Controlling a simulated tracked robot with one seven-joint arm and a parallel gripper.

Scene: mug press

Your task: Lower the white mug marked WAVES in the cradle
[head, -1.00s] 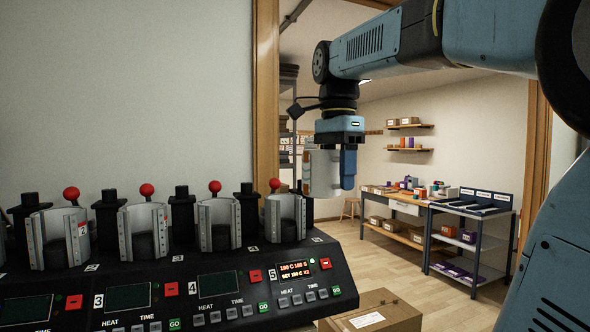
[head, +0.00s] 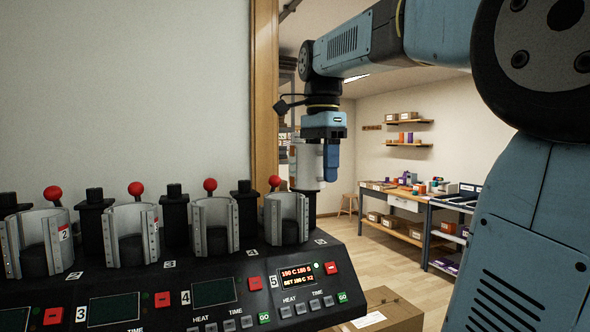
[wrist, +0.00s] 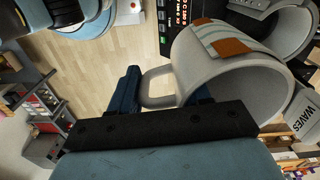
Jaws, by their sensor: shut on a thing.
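The white mug (head: 307,165) hangs upright from my gripper (head: 332,165) in the head view, just behind and right of the rightmost cradle (head: 287,218), with its lower part near the cradle's rim height. In the wrist view the mug (wrist: 215,70) shows its open mouth to the right and a wrap with orange-brown patches. A white label reading WAVES (wrist: 303,114) is by its rim. My gripper (wrist: 160,95) is shut on the mug's handle (wrist: 150,88). The cradle is an open, curved metal clamp and looks empty.
Several like cradles stand in a row to the left, with red-knobbed levers. The control panel (head: 205,305) is below them, with a lit display (head: 296,274) at station 5. A cardboard box (head: 380,310) is on the floor at right. A workbench (head: 400,197) stands far back.

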